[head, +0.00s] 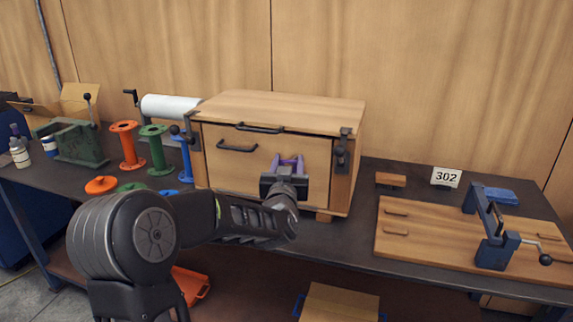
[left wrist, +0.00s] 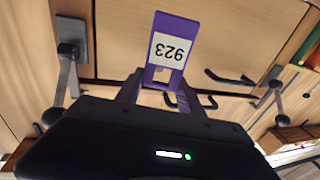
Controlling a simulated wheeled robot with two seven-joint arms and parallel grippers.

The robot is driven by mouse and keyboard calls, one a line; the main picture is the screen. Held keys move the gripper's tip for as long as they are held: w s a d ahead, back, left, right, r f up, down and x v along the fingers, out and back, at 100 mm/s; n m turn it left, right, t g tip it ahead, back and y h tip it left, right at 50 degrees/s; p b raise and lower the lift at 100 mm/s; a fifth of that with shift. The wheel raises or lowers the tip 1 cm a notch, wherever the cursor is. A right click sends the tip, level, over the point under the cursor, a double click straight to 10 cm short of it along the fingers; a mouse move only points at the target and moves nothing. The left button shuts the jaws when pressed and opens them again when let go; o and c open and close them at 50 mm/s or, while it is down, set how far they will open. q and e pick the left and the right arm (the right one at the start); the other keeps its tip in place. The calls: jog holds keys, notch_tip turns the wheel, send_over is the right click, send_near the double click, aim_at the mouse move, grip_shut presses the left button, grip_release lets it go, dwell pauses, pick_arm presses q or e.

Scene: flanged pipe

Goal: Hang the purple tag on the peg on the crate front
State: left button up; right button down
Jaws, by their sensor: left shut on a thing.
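My left gripper (head: 287,166) is in front of the crate (head: 222,170), right of the middle of its front panel. It also shows in the left wrist view (left wrist: 157,92), shut on the purple tag (left wrist: 172,67). The tag has a white label reading 923, upside down in that view, and stands out past the fingertips towards the crate front. In the head view only a little purple (head: 288,162) shows between the fingers. Whether the tag touches the panel I cannot tell. My right gripper is not in view.
A latch (head: 341,150) is close on the right. Spools (head: 128,146) stand left; a board with a clamp (head: 420,238) lies right.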

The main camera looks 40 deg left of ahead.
aim_at(294, 150)
pick_arm(q)
jog(key=shift+p+x, duration=0.65)
jog(key=shift+x, duration=0.7)
jog(key=shift+w+d+f, duration=0.15)
jog(key=shift+w+f, duration=0.15)
jog(key=shift+w, duration=0.05)
jog(key=shift+w+f+b, duration=0.1)
jog(key=shift+w+b, duration=0.35)
jog(key=shift+w, duration=0.05)
jog(key=shift+a, duration=0.2)
jog(key=o, duration=1.4)
jog(key=shift+s+r, duration=0.1)
jog(key=shift+r, duration=0.1)
